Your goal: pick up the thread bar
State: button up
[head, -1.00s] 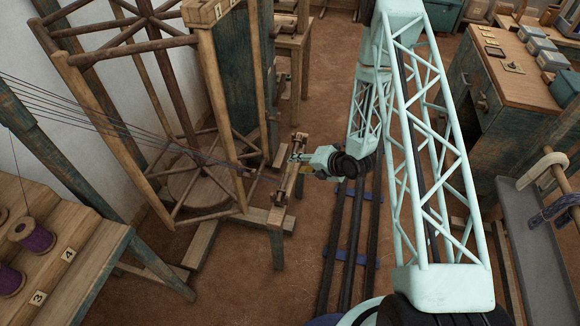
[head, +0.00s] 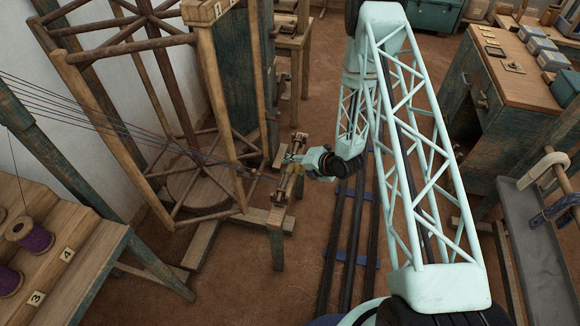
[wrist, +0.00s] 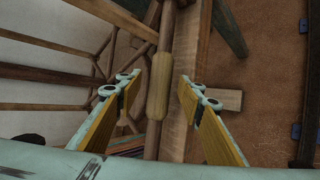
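The thread bar shows in the wrist view as a thin dark rod with a thicker, pale wooden grip (wrist: 160,85) in its middle. My gripper (wrist: 158,79) is open, with one yellow-padded finger on each side of the grip. A gap shows between the grip and both fingers, so it is not held. In the head view my gripper (head: 295,159) is at the small wooden stand (head: 276,245) beside the big reel. There the bar is small and partly covered by the gripper.
The big wooden reel frame (head: 122,141) stands just left of the stand, with dark threads running to the left. A bench with purple spools (head: 36,238) is at the lower left. A grey tray (head: 535,245) and a cabinet (head: 505,125) are at the right. Floor shows between.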

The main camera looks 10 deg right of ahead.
aim_at(292, 165)
jog(key=shift+c, duration=0.4)
jog(key=c, duration=1)
jog(key=shift+r, duration=0.1)
jog(key=shift+r+p, duration=0.6)
jog(key=shift+r, duration=4.25)
jog(key=shift+w, duration=0.1)
